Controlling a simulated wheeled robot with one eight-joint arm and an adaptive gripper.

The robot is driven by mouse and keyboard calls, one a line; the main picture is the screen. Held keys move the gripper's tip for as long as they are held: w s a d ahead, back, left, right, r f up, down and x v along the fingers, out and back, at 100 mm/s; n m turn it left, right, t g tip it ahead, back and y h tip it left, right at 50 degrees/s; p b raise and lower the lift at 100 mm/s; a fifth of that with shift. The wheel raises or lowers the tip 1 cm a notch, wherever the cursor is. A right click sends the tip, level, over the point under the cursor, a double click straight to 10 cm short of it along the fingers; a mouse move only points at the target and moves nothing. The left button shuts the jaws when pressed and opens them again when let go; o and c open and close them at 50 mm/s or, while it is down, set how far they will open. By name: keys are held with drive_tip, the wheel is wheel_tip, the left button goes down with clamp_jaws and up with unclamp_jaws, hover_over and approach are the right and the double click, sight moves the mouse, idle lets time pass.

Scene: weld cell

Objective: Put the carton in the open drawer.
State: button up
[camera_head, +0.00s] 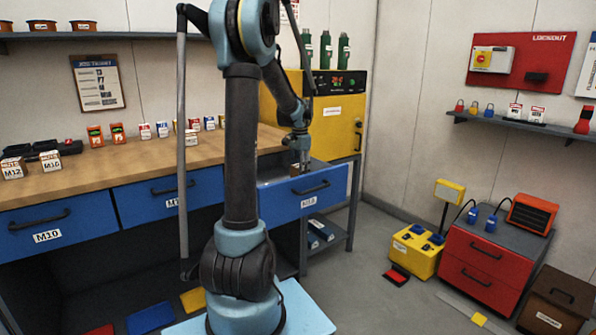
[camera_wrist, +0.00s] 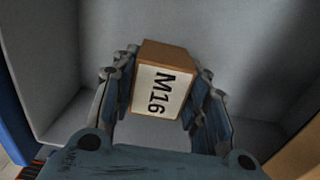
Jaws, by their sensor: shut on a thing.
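The carton (camera_wrist: 162,88) is a small brown box with a white label reading M16. My gripper (camera_head: 299,166) is shut on it, with a finger on each side in the wrist view. The open drawer (camera_head: 280,208) is the blue-fronted one at the right end of the workbench, pulled out. Its label is too small to read surely. In the wrist view its grey inside (camera_wrist: 75,65) surrounds the carton. In the head view my gripper is at the drawer's opening, and its front partly hides the carton. I cannot tell whether the carton touches the drawer floor.
Two other blue drawers, one marked M10 (camera_head: 45,232), are shut under the wooden benchtop (camera_head: 110,168). Cartons marked M10 (camera_head: 12,170) and several small boxes stand on the benchtop. A yellow cabinet (camera_head: 335,135) stands behind the open drawer. A red drawer unit (camera_head: 480,265) is at the right.

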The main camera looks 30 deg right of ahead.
drive_tip(key=shift+f, duration=0.3)
drive_tip(key=o, duration=1.4)
wheel_tip(320, 180, up, 13)
drive_tip(key=s+a+n, duration=0.2)
drive_tip(key=a+n, duration=0.2)
drive_tip(key=a, duration=0.9)
drive_tip(key=s+a+f+n+t, duration=0.1)
drive_tip(key=s+a+f+n, duration=0.2)
drive_tip(key=s+a, duration=0.3)
drive_tip(key=s+a+f+n, duration=0.3)
drive_tip(key=a, duration=0.6)
drive_tip(key=s+a+f+n+t, duration=0.1)
drive_tip(key=s+a+f+n, duration=0.2)
drive_tip(key=s+a, duration=0.3)
drive_tip(key=s+a+f+n, duration=0.1)
drive_tip(key=s+a+f, duration=0.1)
drive_tip(key=f, duration=0.1)
drive_tip(key=s+a+f+n, duration=0.1)
drive_tip(key=s+a+f, duration=0.1)
drive_tip(key=f, duration=0.1)
drive_tip(key=s+a+f+n, duration=0.2)
drive_tip(key=a+f, duration=0.1)
drive_tip(key=shift+s+f, duration=0.25)
